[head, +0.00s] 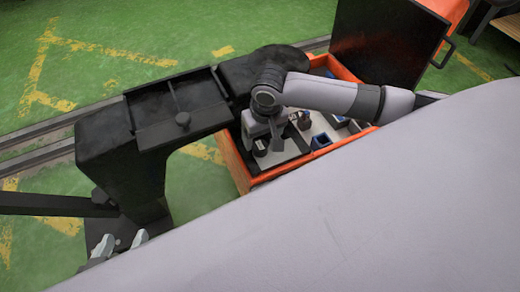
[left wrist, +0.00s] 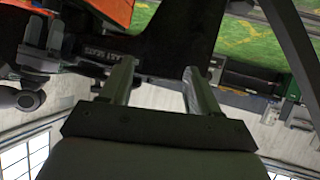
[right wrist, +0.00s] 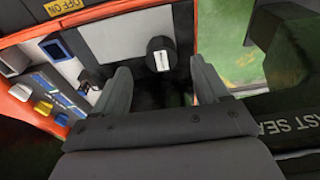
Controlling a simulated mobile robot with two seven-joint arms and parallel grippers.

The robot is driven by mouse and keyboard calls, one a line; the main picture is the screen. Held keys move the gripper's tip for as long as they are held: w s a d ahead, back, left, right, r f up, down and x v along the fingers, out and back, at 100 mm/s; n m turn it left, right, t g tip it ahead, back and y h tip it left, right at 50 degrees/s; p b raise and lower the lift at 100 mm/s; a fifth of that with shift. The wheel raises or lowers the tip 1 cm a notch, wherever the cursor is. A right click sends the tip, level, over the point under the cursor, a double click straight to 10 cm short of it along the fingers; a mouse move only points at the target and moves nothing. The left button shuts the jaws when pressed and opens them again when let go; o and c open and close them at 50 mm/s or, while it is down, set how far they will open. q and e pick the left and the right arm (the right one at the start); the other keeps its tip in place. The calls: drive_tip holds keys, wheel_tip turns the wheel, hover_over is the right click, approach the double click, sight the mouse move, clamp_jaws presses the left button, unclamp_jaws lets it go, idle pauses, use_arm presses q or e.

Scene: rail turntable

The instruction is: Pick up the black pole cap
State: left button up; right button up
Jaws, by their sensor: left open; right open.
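The black pole cap appears to be the short black cylinder with a white mark on top (right wrist: 155,46), in the right wrist view. In the head view a dark round piece (head: 260,152) beside my right gripper looks like the same cap. My right gripper (head: 268,140) is open and points down into the box; in its wrist view the cap shows just beyond the gap between the fingers, apparently not held. My left gripper (head: 122,241) is open and empty, low at the lower left by the black stand.
The black stand (head: 150,160) with a knobbed lid (head: 172,102) is left of the box. The box's dark lid (head: 385,40) stands open behind. Blue-rimmed sockets (right wrist: 55,49) and several coloured pieces sit in the box. Green floor is free at the upper left.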

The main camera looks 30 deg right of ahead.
sight(260, 146)
drive_tip(key=f, duration=0.1)
drive_tip(key=f+b, duration=0.1)
drive_tip(key=f, duration=0.1)
drive_tip(key=shift+w, duration=0.3)
drive_tip(key=shift+w+f+b, duration=0.1)
drive_tip(key=shift+f+b, duration=0.2)
drive_tip(key=shift+f, duration=0.15)
use_arm(q)
drive_tip(key=shift+w+d+f+h, duration=0.15)
drive_tip(key=shift+d+h, duration=0.05)
drive_tip(key=shift+d, duration=0.25)
drive_tip(key=shift+w+d+f+h, duration=0.1)
drive_tip(key=shift+w+d+h, duration=0.1)
drive_tip(key=shift+d, duration=0.2)
use_arm(e)
drive_tip(key=shift+a, duration=0.1)
drive_tip(key=c, duration=1.1)
drive_tip(key=shift+r, duration=0.1)
drive_tip(key=shift+c, duration=0.2)
